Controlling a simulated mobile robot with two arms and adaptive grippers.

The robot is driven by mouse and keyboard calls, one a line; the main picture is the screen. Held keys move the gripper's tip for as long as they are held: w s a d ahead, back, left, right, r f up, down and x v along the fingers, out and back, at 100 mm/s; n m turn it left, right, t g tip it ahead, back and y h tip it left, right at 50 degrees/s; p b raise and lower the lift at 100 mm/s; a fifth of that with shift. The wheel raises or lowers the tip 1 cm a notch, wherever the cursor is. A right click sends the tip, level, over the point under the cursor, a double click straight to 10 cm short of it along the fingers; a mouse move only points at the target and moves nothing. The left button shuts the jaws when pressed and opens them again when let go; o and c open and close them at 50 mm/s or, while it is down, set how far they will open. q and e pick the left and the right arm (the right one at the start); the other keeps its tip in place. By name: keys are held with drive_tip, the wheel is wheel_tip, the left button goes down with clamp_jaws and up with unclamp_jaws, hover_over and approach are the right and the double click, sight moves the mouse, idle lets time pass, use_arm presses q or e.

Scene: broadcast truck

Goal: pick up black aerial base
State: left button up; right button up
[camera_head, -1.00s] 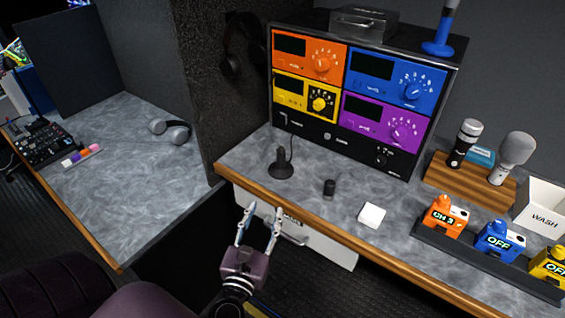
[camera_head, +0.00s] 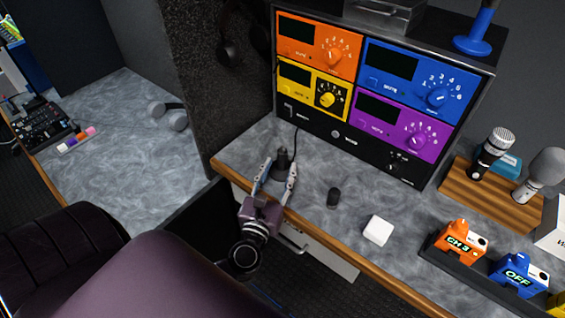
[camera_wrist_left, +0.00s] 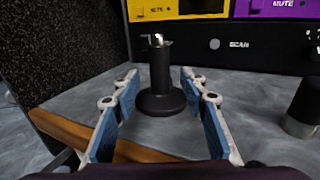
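The black aerial base (camera_head: 283,165) stands upright on the grey counter, below the rack of coloured radio panels. It has a round foot and a short post, with a thin cable seen rising behind it. In the left wrist view the aerial base (camera_wrist_left: 161,85) stands between and just beyond the fingertips. My left gripper (camera_head: 276,172) is open around the near side of it, with a finger to either side. The wrist view shows gaps between the fingers (camera_wrist_left: 160,84) and the base. My right gripper is not in view.
A small black cylinder (camera_head: 334,197) and a white block (camera_head: 378,231) stand to the right on the counter. The rack (camera_head: 350,150) rises behind. A dark partition (camera_head: 235,100) stands at the left. The counter's wooden edge (camera_head: 330,240) runs along the front.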

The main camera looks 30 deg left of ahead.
sight(281, 164)
use_arm(q)
drive_tip(key=x, duration=0.3)
drive_tip(key=shift+w+a+p, duration=0.15)
drive_tip(key=shift+w+p, duration=0.15)
drive_tip(key=c, duration=0.8)
clamp_jaws()
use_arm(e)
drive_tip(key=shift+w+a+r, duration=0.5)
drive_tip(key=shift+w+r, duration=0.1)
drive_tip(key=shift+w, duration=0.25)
use_arm(q)
drive_tip(key=shift+r, duration=0.1)
